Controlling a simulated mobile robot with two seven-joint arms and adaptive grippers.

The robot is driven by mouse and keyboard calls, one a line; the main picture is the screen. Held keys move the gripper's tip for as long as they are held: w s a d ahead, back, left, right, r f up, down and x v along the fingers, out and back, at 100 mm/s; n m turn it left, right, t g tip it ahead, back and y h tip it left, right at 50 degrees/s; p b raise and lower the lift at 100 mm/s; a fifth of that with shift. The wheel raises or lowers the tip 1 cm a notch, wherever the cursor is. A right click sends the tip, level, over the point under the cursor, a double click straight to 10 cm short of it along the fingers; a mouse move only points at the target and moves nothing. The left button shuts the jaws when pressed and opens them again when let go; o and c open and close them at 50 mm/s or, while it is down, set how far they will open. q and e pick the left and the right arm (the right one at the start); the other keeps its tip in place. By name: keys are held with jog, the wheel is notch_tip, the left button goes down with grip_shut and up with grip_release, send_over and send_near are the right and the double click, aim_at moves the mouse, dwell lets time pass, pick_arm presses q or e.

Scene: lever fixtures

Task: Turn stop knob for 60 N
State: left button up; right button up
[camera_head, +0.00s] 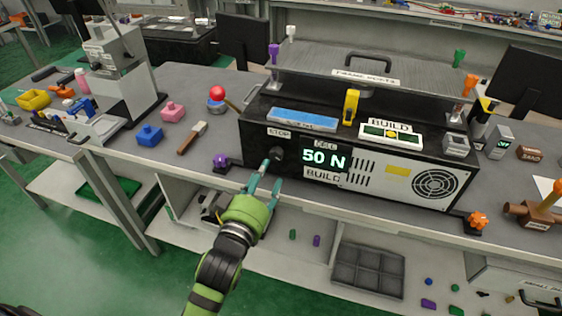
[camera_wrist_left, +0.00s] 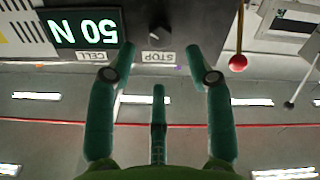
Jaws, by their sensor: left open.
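The black stop knob (camera_head: 277,154) is on the left of the dark front panel, below the STOP label (camera_head: 278,133). Beside it, the green display (camera_head: 323,158) reads 50 N. My left gripper (camera_head: 267,176) is open and empty, just in front of and slightly below the knob. In the left wrist view, upside down, the knob (camera_wrist_left: 159,27) lies ahead of the spread green fingers of the left gripper (camera_wrist_left: 160,48), roughly centred between them. The fingers look apart from the knob. My right gripper is in neither view.
A purple knob (camera_head: 221,162) on a dark base stands at the bench edge left of the panel. A red ball on a lever (camera_head: 217,93) stands behind it. A wooden-handled brush (camera_head: 192,138) and blue block (camera_head: 149,135) lie further left. An orange knob (camera_head: 477,220) is at right.

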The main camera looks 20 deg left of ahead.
aim_at(275, 156)
pick_arm(q)
jog(key=w+p, duration=0.1)
jog(key=w, duration=0.6)
jog(key=shift+d, duration=0.1)
grip_shut()
